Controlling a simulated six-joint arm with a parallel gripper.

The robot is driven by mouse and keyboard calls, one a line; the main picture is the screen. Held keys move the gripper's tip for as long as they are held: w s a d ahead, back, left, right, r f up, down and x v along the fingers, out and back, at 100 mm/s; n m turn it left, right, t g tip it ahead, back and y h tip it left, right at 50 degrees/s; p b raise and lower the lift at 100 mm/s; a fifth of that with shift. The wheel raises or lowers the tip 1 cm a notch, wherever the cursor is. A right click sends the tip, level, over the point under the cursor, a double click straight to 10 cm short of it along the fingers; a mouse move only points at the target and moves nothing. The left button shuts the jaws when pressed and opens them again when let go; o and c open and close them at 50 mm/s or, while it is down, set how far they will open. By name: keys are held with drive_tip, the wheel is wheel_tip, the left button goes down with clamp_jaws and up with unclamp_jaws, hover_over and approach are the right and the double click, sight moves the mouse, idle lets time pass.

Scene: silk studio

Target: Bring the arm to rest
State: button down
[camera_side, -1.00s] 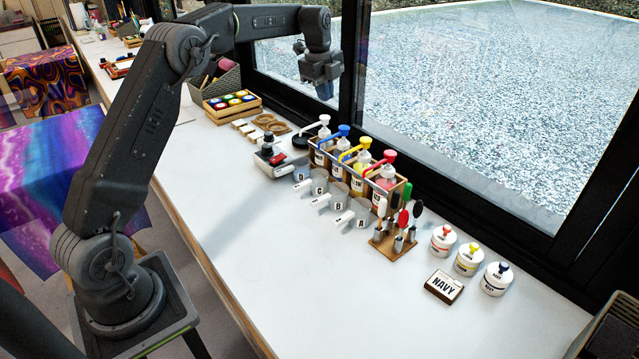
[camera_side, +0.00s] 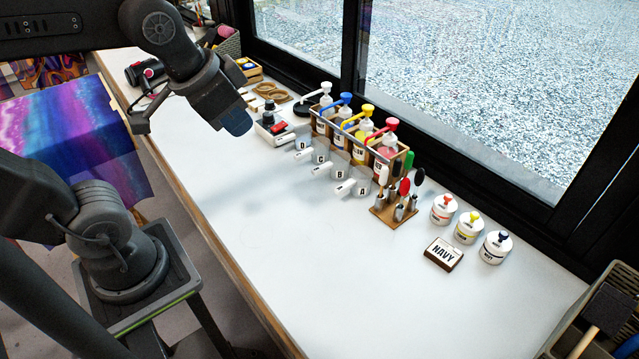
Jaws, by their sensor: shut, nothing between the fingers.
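My gripper (camera_side: 236,121) is at the upper left of the side view, above the white worktop (camera_side: 235,230). It points down and to the right, and its blue-grey fingertips are shut with nothing between them. It is apart from the objects on the worktop. My arm reaches in from the left edge, and its upper part runs out of the picture at the top left.
A wooden rack of pump bottles (camera_side: 398,150) stands by the window, with labelled cups (camera_side: 345,188) before it. A small scale-like device (camera_side: 273,131) is nearest the gripper. Brush stand (camera_side: 393,210), lidded jars (camera_side: 467,229) and NAVY block (camera_side: 443,253) stand rightward. The front worktop is clear.

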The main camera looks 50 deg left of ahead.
drive_tip(key=s+f, duration=0.1)
drive_tip(key=s+f+n, duration=0.1)
drive_tip(key=shift+s+d, duration=0.3)
drive_tip(key=shift+s, duration=0.1)
